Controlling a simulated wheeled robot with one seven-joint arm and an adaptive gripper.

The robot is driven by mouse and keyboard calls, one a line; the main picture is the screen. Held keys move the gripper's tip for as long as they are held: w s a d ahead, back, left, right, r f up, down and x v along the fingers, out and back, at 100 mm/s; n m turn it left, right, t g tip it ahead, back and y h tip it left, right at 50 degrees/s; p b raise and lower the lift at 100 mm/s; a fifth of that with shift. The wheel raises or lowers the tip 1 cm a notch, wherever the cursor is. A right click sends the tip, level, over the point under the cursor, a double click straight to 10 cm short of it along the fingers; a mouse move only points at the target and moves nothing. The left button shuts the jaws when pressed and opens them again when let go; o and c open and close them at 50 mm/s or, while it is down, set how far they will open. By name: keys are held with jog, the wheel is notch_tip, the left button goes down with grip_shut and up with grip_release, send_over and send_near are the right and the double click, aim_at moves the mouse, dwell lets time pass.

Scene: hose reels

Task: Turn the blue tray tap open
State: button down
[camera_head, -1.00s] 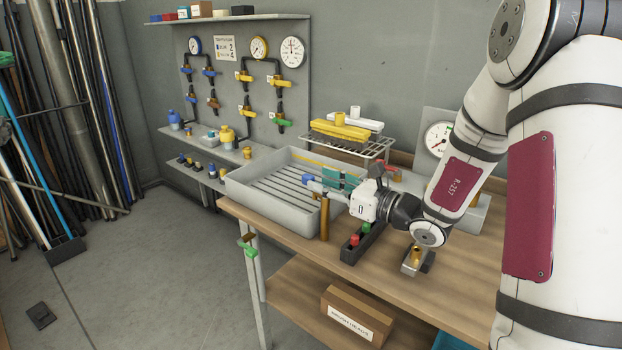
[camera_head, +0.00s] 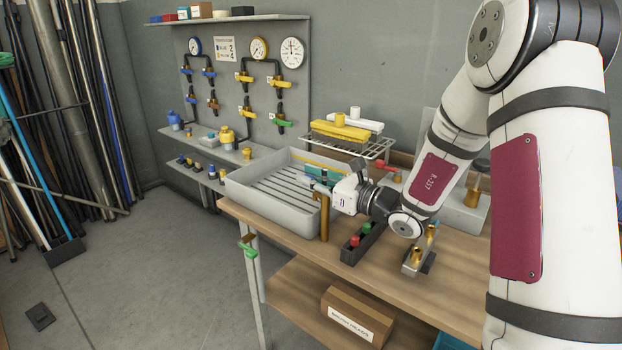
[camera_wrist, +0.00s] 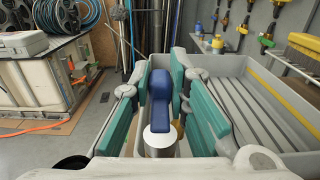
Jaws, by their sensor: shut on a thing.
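The blue tray tap's lever (camera_wrist: 159,88) stands between the teal finger pads of my gripper (camera_wrist: 163,105) in the wrist view. A pale round cap shows at the lever's near end. My gripper is shut on the lever. In the head view my gripper (camera_head: 322,182) is at the right front corner of the grey tray (camera_head: 268,207), above a brass upright pipe (camera_head: 324,217). There the fingers and wrist hide most of the tap, so its exact angle is hard to tell.
A dark block with red and green knobs (camera_head: 362,240) and a brass fitting (camera_head: 416,256) stand on the wooden bench right of the gripper. A wire rack with yellow and white items (camera_head: 345,130) is behind. A wall panel holds several taps and gauges (camera_head: 259,48).

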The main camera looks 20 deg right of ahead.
jog(key=n+g+y, duration=0.2)
jog(key=g, duration=0.1)
jog(key=s+a+n+g+y, duration=0.1)
jog(key=n+g+y, duration=0.1)
jog(key=n+g, duration=0.1)
jog(key=s+n+g+y, duration=0.1)
jog(key=n+g+y, duration=0.2)
jog(key=g, duration=0.1)
jog(key=shift+s+a+f+g, duration=0.1)
jog(key=shift+s+a+g, duration=0.15)
jog(key=shift+g, duration=0.15)
jog(key=shift+s+d+n+g+h+b, duration=0.15)
jog(key=shift+s+n+g+b, duration=0.35)
jog(key=shift+n+g, duration=1.05)
jog(key=shift+s+a+n+g+h+b, duration=0.15)
jog(key=shift+s+n+g+b, duration=0.5)
jog(key=shift+g, duration=1.4)
jog(key=shift+s+d+n+g+h+b, duration=0.2)
jog(key=shift+n+g+b, duration=0.1)
jog(key=shift+n+g, duration=1.35)
jog(key=shift+g, duration=0.45)
jog(key=c, duration=1.5)
grip_release()
jog(key=shift+a, duration=0.1)
jog(key=shift+v, duration=3.8)
